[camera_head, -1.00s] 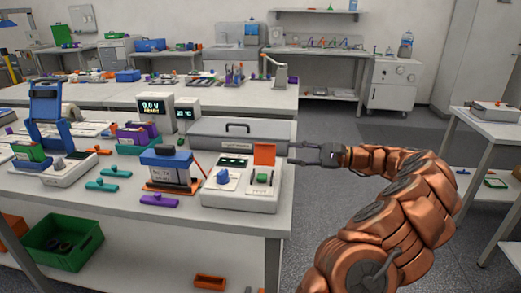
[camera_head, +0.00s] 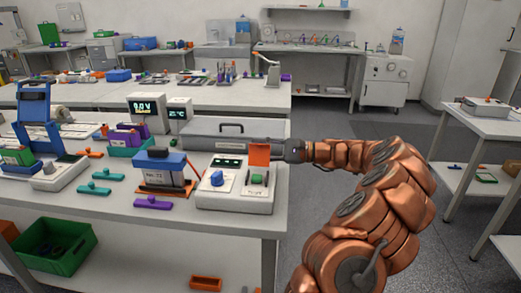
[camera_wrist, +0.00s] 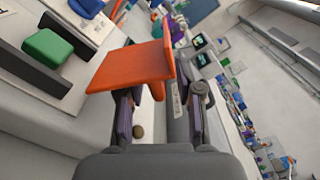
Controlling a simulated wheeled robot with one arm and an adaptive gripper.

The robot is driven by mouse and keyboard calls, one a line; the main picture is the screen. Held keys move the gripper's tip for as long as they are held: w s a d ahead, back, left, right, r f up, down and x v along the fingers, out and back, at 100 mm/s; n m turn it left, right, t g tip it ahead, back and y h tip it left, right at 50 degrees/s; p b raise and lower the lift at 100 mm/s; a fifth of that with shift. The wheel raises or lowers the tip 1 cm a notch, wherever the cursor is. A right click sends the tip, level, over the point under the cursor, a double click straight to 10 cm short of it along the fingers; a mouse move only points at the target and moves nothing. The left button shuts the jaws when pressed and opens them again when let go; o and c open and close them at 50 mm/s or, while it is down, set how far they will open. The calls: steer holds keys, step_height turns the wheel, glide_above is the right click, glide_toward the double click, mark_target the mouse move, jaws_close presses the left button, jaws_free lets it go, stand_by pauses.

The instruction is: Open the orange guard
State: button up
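The orange guard (camera_head: 260,154) stands upright at the back of the white control box (camera_head: 232,201) in the head view. The green button (camera_head: 257,180) in front of it is uncovered. In the wrist view the guard (camera_wrist: 130,67) is a large tilted orange flap just beyond my gripper (camera_wrist: 160,100), overlapping the left finger. The green button (camera_wrist: 47,47) shows at upper left there. The two fingers are apart with nothing clearly held between them. In the head view my gripper (camera_head: 280,150) is right behind the guard, its fingertips mostly hidden. I cannot tell whether it touches the guard.
A blue knob (camera_head: 217,178) sits left of the button. A grey case (camera_head: 215,133) with a handle lies behind the box. A blue-topped battery (camera_head: 160,165) stands to the left. The floor right of the table is clear up to a side table (camera_head: 487,116).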

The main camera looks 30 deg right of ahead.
jaws_close()
stand_by(0.4)
steer(key=shift+s+a+r+n+b, duration=0.2)
steer(key=shift+n+b, duration=0.5)
steer(key=shift+b, duration=0.35)
steer(key=shift+s+a+r+n+b, duration=0.1)
steer(key=shift+r+n+b, duration=0.15)
steer(key=shift+n+b, duration=0.35)
jaws_free()
